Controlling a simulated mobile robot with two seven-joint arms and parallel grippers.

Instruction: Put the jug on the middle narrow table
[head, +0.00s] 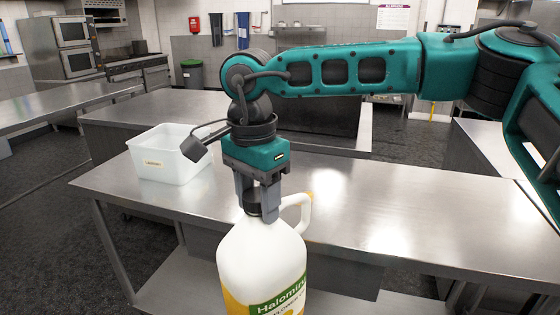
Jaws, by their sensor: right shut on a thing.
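A white jug (262,262) with a dark cap, a side handle and a yellow and green label hangs upright in the lower middle of the head view. My right gripper (259,203) points down and is shut on the jug's neck and cap. The jug's lower part is cut off by the bottom edge of the picture. A narrow steel table (400,210) lies just behind the jug, which hides part of its front edge. My left gripper is not in view.
A white open tub (168,160) with a small label stands at the left end of the steel table. The rest of its top is clear. Another steel counter (150,108) stands behind it, and a steel table (60,105) is at the far left.

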